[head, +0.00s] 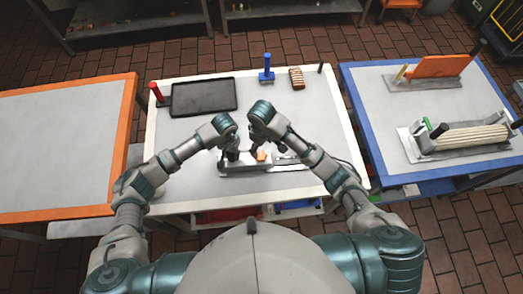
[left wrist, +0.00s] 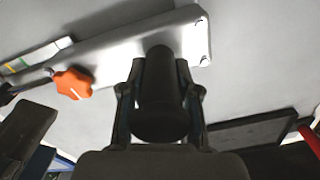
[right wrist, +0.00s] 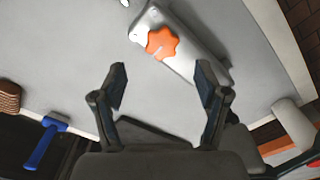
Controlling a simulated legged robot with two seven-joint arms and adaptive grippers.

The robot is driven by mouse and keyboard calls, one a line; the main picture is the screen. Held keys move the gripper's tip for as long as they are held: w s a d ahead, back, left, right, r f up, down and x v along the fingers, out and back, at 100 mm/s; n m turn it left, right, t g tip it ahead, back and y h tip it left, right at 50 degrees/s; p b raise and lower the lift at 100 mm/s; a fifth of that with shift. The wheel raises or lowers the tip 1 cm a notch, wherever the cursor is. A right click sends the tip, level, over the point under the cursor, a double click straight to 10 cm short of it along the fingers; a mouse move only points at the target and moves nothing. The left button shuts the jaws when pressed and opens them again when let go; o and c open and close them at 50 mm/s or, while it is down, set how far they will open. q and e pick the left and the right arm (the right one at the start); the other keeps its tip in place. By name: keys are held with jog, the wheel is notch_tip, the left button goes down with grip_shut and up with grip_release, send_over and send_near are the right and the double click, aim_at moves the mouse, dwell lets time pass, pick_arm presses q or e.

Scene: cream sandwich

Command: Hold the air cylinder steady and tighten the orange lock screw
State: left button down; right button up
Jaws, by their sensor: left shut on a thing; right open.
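The air cylinder assembly sits on a grey metal base (head: 284,163) near the front middle of the white-rimmed table. My left gripper (left wrist: 160,80) is shut on an upright black cylinder (left wrist: 160,110) at one end of the base. The orange lock screw (left wrist: 73,83) is a star-shaped knob beside it on the base. The screw (right wrist: 162,42) shows clearly in the right wrist view. My right gripper (right wrist: 163,80) is open and empty, with its fingers apart and short of the screw in that picture. In the head view, my wrists partly hide both gripper tips.
A black tray (head: 204,97), a red-handled tool (head: 156,92), a blue tool (head: 266,68) and a brown block (head: 297,78) lie toward the back. An orange-rimmed table (head: 60,150) stands left, and a blue-rimmed table (head: 373,100) with fixtures stands right.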

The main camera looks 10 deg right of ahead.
aim_at(262, 155)
notch_tip(262, 155, up, 6)
jog(key=shift+f, duration=0.15)
dwell(0.3)
pick_arm(q)
jog(key=c, duration=0.7)
grip_release()
pick_arm(e)
jog(key=shift+w, duration=0.1)
pick_arm(q)
jog(key=shift+d, duration=0.1)
pick_arm(e)
jog(key=shift+d, duration=0.1)
pick_arm(q)
jog(key=shift+r+p, duration=1.9)
jog(key=shift+r, duration=2.65)
pick_arm(e)
notch_tip(262, 155, up, 4)
jog(key=shift+f, duration=0.1)
